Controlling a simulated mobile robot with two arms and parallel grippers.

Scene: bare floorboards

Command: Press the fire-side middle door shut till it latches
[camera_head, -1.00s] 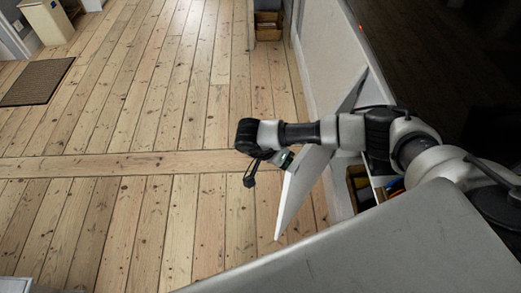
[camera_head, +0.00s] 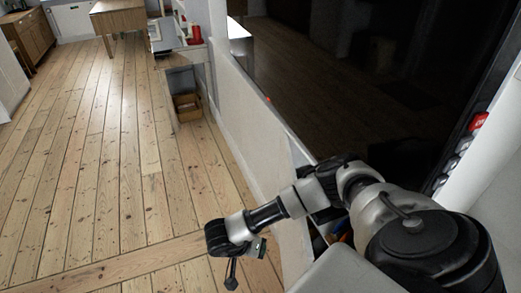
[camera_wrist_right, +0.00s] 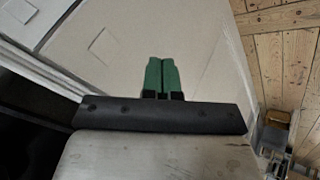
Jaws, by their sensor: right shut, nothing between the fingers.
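The white door (camera_head: 292,252) stands ajar from the low white cabinet, on the near side of its long white front; my right arm hides part of it. My right gripper (camera_head: 261,247) is at the door's outer face, its green fingertips close to the panel. In the right wrist view the two green fingers (camera_wrist_right: 162,76) are pressed together with nothing between them. A pale panel (camera_wrist_right: 208,38) fills the space behind them. Whether the fingertips touch it, I cannot tell. My left gripper is not in view.
The cabinet's white front (camera_head: 243,120) runs away to the back. Coloured items (camera_head: 343,237) show in the opening under my right arm. A wooden crate (camera_head: 187,106) stands under a shelf further back. A wooden table (camera_head: 118,16) stands at the back. The floorboards (camera_head: 110,170) on the left are clear.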

